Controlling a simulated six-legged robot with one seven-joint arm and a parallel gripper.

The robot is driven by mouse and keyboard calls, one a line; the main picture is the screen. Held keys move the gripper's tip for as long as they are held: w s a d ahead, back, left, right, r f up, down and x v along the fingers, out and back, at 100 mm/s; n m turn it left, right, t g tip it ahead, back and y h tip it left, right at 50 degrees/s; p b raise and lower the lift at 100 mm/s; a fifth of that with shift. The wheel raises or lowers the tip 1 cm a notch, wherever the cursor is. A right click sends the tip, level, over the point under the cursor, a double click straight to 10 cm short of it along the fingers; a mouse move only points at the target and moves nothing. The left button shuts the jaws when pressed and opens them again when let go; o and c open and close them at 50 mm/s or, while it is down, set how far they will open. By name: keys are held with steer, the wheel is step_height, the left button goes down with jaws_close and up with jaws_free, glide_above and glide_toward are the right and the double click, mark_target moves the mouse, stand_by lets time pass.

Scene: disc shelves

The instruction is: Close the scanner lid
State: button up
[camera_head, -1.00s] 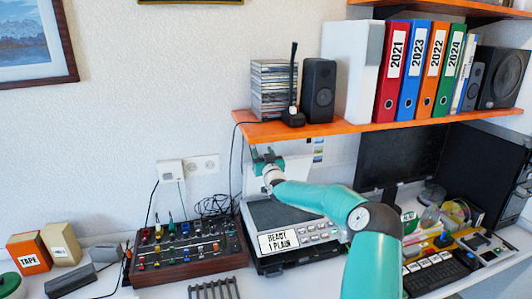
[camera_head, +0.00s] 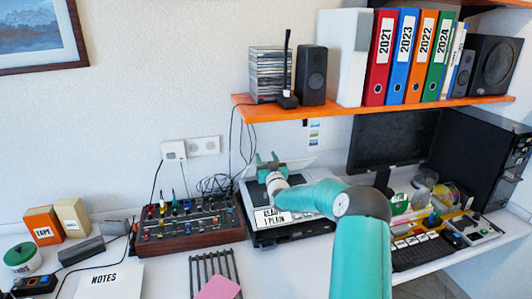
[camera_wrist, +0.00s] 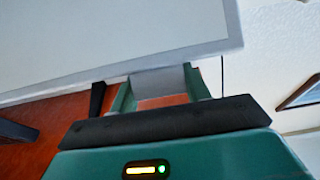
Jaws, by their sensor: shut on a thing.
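The scanner (camera_head: 290,231) stands on the desk below the shelf, with a "READY 1 PLAIN" label on its front. Its pale lid (camera_head: 303,163) is tilted up at the back, partly hidden by my arm. My gripper (camera_head: 267,158) is over the left part of the scanner, at the lid. In the wrist view the lid (camera_wrist: 110,40) is a large pale panel across the upper left. There my gripper (camera_wrist: 158,85) is shut on a grey tab at the lid's edge. How far the lid stands open is hard to tell.
An orange shelf (camera_head: 385,108) with folders and speakers hangs above. A mixer (camera_head: 187,223) stands close left of the scanner, and a monitor (camera_head: 395,140) and keyboard (camera_head: 418,250) are on the right. A dark rack (camera_head: 213,268) with a pink card (camera_head: 218,289) is in front.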

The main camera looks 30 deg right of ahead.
steer(key=s+a+f, duration=0.2)
steer(key=s+f, duration=0.4)
steer(key=f, duration=0.1)
glide_above(272, 212)
steer(key=f, duration=0.7)
steer(key=shift+w+d, duration=0.1)
steer(key=shift+w, duration=0.15)
steer(key=shift+s+f, duration=0.15)
steer(key=shift+f, duration=0.85)
steer(key=o, duration=1.4)
steer(key=shift+s, duration=0.1)
steer(key=v, duration=1.3)
steer(key=shift+s+f, duration=0.1)
steer(key=shift+s, duration=0.15)
